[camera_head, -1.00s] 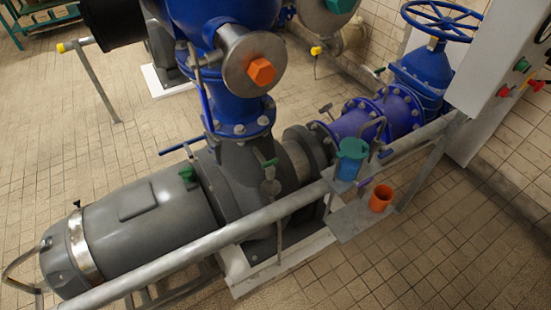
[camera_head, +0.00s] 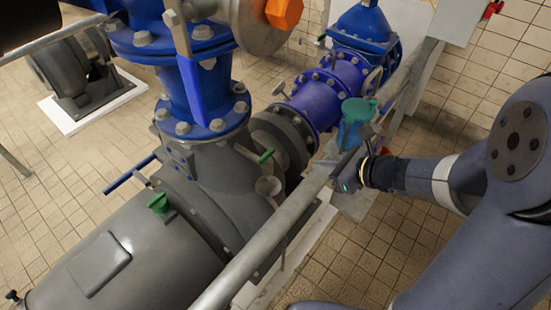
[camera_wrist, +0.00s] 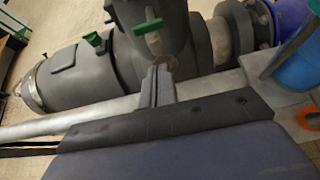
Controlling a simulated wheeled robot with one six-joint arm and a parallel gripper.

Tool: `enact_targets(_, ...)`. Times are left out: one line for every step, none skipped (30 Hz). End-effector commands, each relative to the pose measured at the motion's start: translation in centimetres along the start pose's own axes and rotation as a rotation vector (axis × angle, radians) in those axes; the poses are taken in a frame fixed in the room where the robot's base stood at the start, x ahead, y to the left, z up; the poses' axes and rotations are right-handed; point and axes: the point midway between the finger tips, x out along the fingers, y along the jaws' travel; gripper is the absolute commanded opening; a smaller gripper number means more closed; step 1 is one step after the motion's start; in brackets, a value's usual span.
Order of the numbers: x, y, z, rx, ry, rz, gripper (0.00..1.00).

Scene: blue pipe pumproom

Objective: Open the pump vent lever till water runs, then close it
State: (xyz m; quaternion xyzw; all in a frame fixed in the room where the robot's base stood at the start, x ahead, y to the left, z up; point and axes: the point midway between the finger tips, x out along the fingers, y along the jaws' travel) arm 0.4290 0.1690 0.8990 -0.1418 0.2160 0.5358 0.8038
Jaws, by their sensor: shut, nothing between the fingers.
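The green vent lever (camera_head: 266,156) sits on the side of the grey pump casing (camera_head: 225,170), above a small grey funnel (camera_head: 268,187). In the wrist view the green lever (camera_wrist: 147,26) lies beyond my fingers, slightly left of them. No running water is visible at it. My gripper (camera_head: 345,178) is shut and empty, to the right of the lever and apart from it, near the pipe rail. In the wrist view its closed fingers (camera_wrist: 160,75) point toward the pump, with the funnel partly hidden behind the tips.
A galvanised rail (camera_head: 265,245) crosses in front of the pump. A blue jug with a green top (camera_head: 356,122) stands beside my gripper. An orange cup (camera_wrist: 308,115) shows at the wrist view's right edge. Another green fitting (camera_head: 157,202) sits on the pump further left.

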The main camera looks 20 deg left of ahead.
Motion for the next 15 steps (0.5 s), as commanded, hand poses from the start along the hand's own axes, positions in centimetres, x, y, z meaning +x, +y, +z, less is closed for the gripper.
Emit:
enact_targets(0.4,0.0,0.0,0.0,0.0,0.002,0.0)
enact_targets(0.8,0.0,0.0,0.0,0.0,0.002,0.0)
enact_targets(1.3,0.1,0.0,-0.001,0.001,0.003,0.0)
enact_targets(1.8,0.1,0.0,-0.002,0.001,0.004,0.0)
enact_targets(2.3,0.1,0.0,-0.002,0.001,0.005,0.0)
enact_targets(3.0,0.1,-0.1,-0.003,0.002,0.006,0.0)
enact_targets(3.7,0.1,-0.1,-0.002,0.002,0.006,0.0)
enact_targets(4.3,0.2,-0.1,-0.003,0.002,0.007,0.0)
enact_targets(5.2,0.2,-0.1,-0.003,0.003,0.007,0.0)
enact_targets(5.9,0.2,-0.1,-0.004,0.003,0.007,0.0)
enact_targets(6.5,0.2,-0.1,-0.003,0.002,0.007,0.0)
enact_targets(7.4,0.2,-0.1,-0.003,0.003,0.006,0.0)
enact_targets(8.1,0.2,-0.1,-0.005,0.003,0.006,0.0)
enact_targets(8.7,0.2,-0.1,-0.004,0.003,0.006,0.0)
enact_targets(9.4,0.2,-0.1,-0.005,0.003,0.006,0.0)
